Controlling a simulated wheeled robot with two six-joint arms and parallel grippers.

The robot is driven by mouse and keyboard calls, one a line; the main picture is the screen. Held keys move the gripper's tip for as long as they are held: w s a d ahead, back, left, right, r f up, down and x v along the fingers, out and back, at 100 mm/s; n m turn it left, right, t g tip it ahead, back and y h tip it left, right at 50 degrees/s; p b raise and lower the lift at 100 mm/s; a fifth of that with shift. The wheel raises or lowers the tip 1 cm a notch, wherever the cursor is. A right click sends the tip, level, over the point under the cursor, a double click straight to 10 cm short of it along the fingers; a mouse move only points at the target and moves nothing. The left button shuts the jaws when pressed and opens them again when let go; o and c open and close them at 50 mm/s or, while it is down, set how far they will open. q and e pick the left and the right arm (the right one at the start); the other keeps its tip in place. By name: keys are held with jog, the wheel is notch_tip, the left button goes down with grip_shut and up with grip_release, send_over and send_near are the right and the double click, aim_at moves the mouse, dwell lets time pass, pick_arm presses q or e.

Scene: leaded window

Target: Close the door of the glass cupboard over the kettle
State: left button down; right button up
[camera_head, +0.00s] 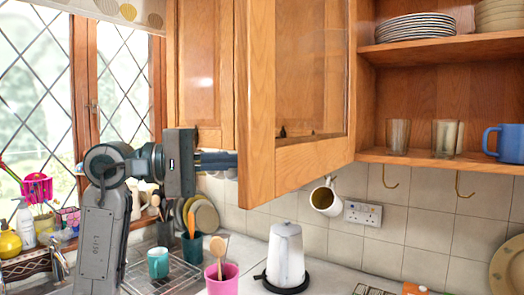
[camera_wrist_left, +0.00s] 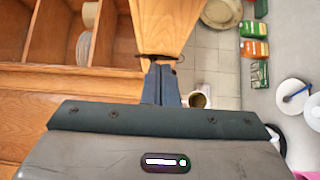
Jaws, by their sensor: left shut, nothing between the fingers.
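The glass cupboard door (camera_head: 262,150), a wooden frame around a glass pane, stands open and swung out toward me. Its free edge is at the left. The white kettle (camera_head: 286,255) stands on a black base on the counter below. My left gripper (camera_head: 228,161) is shut and empty, pointing right at the door's free edge; its tips end at or behind that edge. In the left wrist view the shut fingers (camera_wrist_left: 161,80) reach the door's lower end (camera_wrist_left: 160,28); I cannot tell whether they touch. My right gripper is not in view.
The open cupboard shelf (camera_head: 430,161) holds glasses and a blue mug (camera_head: 505,143), with plates (camera_head: 415,27) above. A mug (camera_head: 325,199) hangs under the cupboard. A pink pot (camera_head: 222,281) and a dish rack (camera_head: 172,277) stand below my left arm.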

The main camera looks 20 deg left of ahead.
pick_arm(q)
jog(key=d+p, duration=0.3)
jog(key=d, duration=0.3)
jog(key=shift+d, duration=0.1)
dwell(0.3)
